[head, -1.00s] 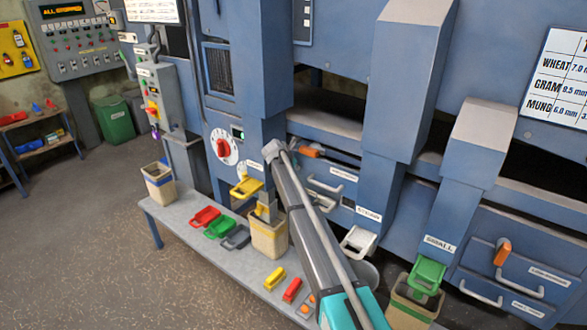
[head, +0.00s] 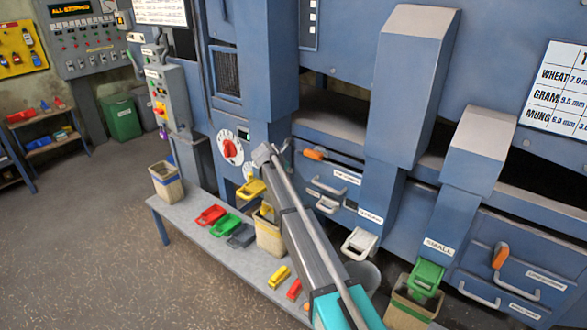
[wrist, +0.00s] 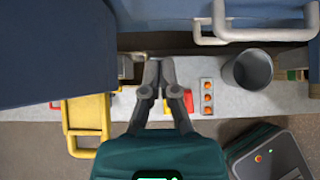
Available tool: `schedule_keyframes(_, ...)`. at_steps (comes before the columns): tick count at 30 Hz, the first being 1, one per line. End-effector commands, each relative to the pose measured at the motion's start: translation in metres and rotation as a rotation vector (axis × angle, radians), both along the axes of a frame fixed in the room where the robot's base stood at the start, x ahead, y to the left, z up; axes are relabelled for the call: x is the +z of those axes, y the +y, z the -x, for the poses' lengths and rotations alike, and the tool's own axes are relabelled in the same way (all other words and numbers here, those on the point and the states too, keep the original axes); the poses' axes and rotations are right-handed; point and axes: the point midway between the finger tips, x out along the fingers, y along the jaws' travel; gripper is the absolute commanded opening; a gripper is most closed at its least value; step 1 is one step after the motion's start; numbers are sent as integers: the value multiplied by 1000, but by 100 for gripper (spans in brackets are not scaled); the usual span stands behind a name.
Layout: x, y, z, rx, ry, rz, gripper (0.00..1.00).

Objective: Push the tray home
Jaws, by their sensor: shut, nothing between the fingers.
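Two drawer-like trays with grey bar handles sit one above the other in the blue machine. The upper tray handle (head: 327,186) and the lower tray handle (head: 327,204) are right of my arm's end in the head view. In the wrist view, two pale handles (wrist: 262,33) stand out at the upper right. I cannot tell from the pictures how far either tray sticks out. My gripper (wrist: 160,64) is shut and empty, pointing over the bench, left of those handles and touching neither. In the head view its fingers are not clearly seen at the end of my arm.
A yellow spout (wrist: 88,115) is left of my gripper. A grey bucket (wrist: 248,70) stands on the bench (head: 208,265) at right. An orange handle (head: 314,154) sits above the trays. A blue chute (head: 385,150) stands close on the right. Open floor lies left.

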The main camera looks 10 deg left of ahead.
Motion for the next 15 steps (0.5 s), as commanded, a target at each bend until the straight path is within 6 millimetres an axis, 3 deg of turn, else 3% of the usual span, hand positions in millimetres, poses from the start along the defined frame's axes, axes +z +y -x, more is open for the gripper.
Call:
schedule_keyframes(6,21,8,16,-1,0,0,0)
schedule_keyframes(15,33,16,27,-1,0,-1,0)
